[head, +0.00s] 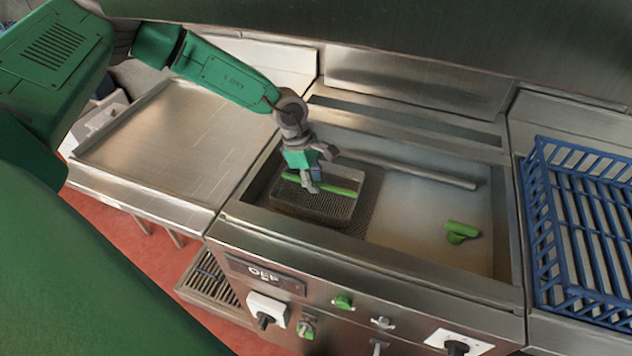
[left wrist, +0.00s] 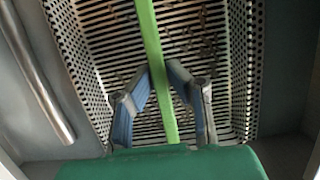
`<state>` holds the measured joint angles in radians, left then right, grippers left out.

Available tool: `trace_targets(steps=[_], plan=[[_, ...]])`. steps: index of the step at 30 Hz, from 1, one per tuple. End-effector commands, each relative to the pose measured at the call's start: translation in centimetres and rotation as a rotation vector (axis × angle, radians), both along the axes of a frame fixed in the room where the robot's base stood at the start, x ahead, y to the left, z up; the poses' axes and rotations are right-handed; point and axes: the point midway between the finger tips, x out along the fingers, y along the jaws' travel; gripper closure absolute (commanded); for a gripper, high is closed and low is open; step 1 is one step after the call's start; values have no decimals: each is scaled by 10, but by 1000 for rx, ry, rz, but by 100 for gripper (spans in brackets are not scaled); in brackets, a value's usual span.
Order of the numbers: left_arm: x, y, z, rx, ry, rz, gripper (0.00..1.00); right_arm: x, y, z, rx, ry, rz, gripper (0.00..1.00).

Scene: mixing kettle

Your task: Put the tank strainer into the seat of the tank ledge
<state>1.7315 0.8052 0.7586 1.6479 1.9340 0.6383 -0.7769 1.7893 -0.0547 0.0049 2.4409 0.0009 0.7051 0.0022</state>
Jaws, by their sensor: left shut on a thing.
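The tank strainer (head: 300,208) is a metal mesh basket with a green bar handle (head: 342,190) across its top. It is in the left part of the sunken tank (head: 415,205). In the left wrist view the strainer's perforated wall (left wrist: 240,60) and brown bits inside it show below the handle (left wrist: 147,30). My left gripper (head: 311,187) is shut on the handle, its blue-padded fingers on either side of the bar. I cannot tell whether the strainer rests in the ledge seat or hangs above it. My right gripper is not in view.
A metal pipe (head: 425,173) runs along the tank's back. A green piece (head: 461,230) lies at the tank's right. A blue rack (head: 590,225) stands on the right counter. The left worktop (head: 165,140) is bare. Knobs and switches (head: 343,302) line the front panel.

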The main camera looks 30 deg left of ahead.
Motion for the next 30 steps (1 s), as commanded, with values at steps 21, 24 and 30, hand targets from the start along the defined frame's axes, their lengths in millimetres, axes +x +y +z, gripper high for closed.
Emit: trace_targets(steps=[21, 24, 30], plan=[[0, 6, -5, -7, -1, 0, 64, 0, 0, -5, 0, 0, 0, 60], [0, 6, -4, -6, 0, 0, 64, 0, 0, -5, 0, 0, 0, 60], [0, 4, -4, -5, -1, -1, 43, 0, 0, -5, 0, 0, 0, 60]])
